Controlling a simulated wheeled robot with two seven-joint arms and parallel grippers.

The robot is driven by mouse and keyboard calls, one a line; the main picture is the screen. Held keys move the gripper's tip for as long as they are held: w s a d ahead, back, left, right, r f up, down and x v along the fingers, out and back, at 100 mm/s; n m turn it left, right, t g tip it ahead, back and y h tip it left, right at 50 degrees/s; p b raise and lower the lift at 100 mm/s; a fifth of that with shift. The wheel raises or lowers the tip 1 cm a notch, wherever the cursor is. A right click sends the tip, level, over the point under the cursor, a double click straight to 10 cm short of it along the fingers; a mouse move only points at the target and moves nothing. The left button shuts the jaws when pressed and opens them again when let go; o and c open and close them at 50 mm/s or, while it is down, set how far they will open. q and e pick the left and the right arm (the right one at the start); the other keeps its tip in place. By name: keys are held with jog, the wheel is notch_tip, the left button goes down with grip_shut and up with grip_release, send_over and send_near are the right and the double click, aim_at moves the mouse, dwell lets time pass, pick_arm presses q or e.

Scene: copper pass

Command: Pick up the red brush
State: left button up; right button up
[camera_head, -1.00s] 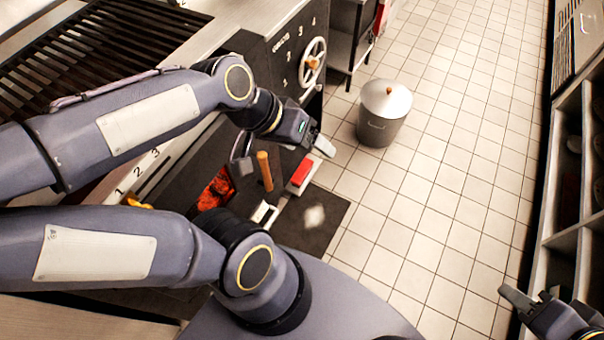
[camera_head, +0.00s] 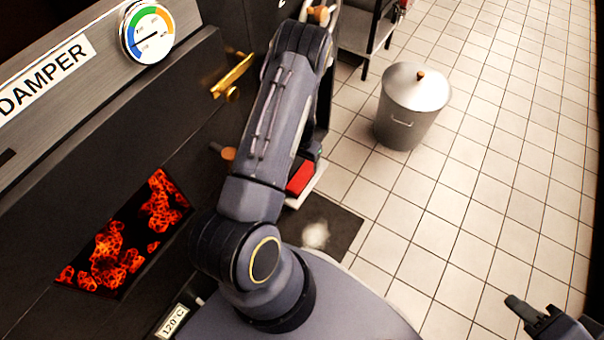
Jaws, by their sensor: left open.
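A red block-shaped thing, seemingly the red brush (camera_head: 300,178), lies low beside the dark stove front. A pale edge shows along its lower right side; I cannot tell whether this is part of it or something under it. My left arm hides its left side. My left gripper (camera_head: 313,158) is mostly hidden behind my own arm, just above the brush in the picture. It is open; I cannot tell whether it touches the brush. My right gripper (camera_head: 522,311) is at the lower right, far from the brush; its jaw gap is unclear.
A lidded metal bin (camera_head: 412,108) stands on the tiled floor right of the brush. The stove front (camera_head: 120,150) with glowing coals, a brass handle (camera_head: 232,76) and a dial (camera_head: 148,33) fills the left. A dark mat (camera_head: 340,228) lies below. Floor between bin and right gripper is clear.

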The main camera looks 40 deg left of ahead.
pick_arm(q)
jog(key=b, duration=0.1)
send_over(302, 175)
notch_tip(302, 175, down, 5)
jog(key=shift+s, duration=0.15)
notch_tip(302, 175, down, 6)
jog(key=b, duration=0.3)
jog(key=shift+r, duration=0.25)
jog(key=c, duration=1.2)
jog(key=shift+o, duration=0.2)
jog(key=shift+r, duration=0.1)
